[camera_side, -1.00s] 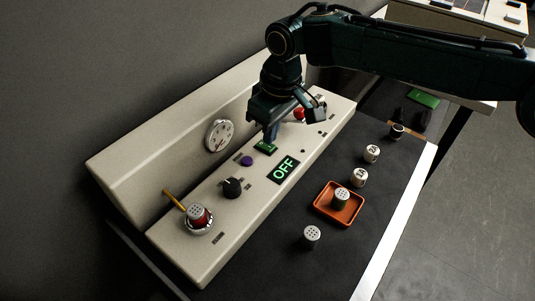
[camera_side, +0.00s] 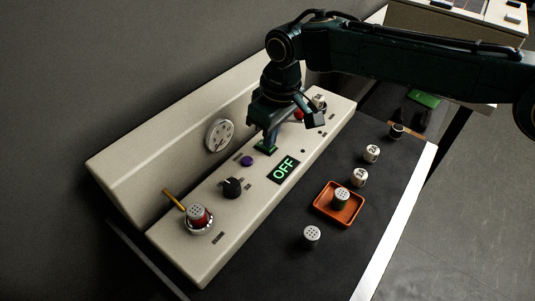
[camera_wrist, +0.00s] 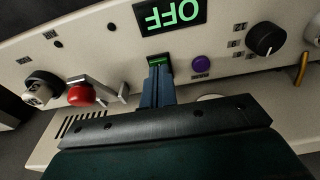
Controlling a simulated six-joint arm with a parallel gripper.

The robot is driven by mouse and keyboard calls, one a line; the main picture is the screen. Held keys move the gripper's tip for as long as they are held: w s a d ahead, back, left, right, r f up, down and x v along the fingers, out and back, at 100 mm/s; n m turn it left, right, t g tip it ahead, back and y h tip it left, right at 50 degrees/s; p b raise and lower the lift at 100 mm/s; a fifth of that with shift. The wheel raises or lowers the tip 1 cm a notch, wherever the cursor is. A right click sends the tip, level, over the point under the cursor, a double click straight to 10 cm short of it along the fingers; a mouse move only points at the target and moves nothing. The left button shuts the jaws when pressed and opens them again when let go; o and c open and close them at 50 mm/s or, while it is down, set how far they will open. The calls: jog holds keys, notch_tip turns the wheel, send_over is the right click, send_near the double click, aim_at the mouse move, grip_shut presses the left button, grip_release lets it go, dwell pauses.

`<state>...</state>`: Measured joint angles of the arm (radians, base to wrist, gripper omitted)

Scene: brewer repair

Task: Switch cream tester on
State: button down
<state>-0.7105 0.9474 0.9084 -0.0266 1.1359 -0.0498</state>
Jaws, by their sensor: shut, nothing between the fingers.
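The cream tester is a long cream-coloured console (camera_side: 215,243) with a sloped back. Its display (camera_side: 283,169) reads OFF in green letters; it also shows upside down in the wrist view (camera_wrist: 171,14). A small green-lit switch (camera_side: 266,147) sits on the panel next to the display, and it shows in the wrist view (camera_wrist: 159,60). My gripper (camera_side: 269,138) is shut and empty, pointing down with its tips at the switch. In the wrist view the blue fingers (camera_wrist: 157,75) partly cover the switch; I cannot tell whether they touch it.
On the panel are a purple button (camera_side: 247,160), a black knob (camera_side: 232,187), a red button (camera_side: 299,114), a dial gauge (camera_side: 219,135) and a red-sided capped piece (camera_side: 198,215) in a ring. An orange tray (camera_side: 320,207) and several small cylinders stand on the dark mat.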

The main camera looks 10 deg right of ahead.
jog(key=shift+f, duration=0.35)
dwell(0.3)
jog(key=shift+r, duration=3.55)
